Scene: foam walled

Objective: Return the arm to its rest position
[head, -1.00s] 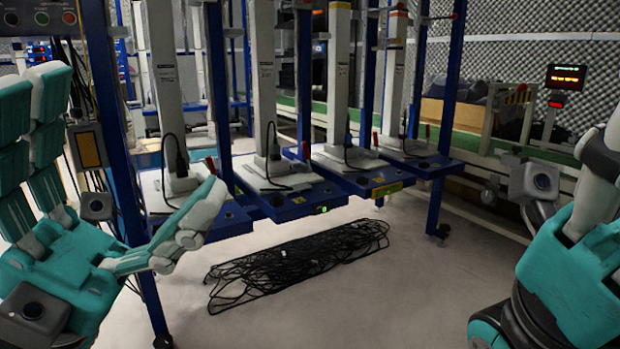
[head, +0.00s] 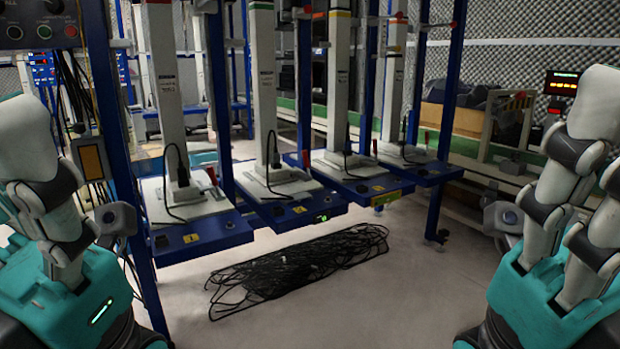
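My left gripper (head: 45,165) is at the left edge, with its teal palm low and pale, dark-jointed fingers pointing up. My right gripper (head: 575,165) is at the right edge in a similar pose, its pale fingers rising from a teal palm. Both are cut off by the picture's edges, and their finger gaps do not show clearly. I see nothing held in either. Both are in front of the blue rack and apart from each other, with the middle of the view free between them.
A blue-framed rack (head: 455,80) carries several upright white column devices (head: 262,90) on blue trays (head: 300,212). A tangled black cable heap (head: 297,265) lies on the pale floor (head: 375,305). A cardboard box (head: 462,119) stands behind at the right. Grey foam covers the walls.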

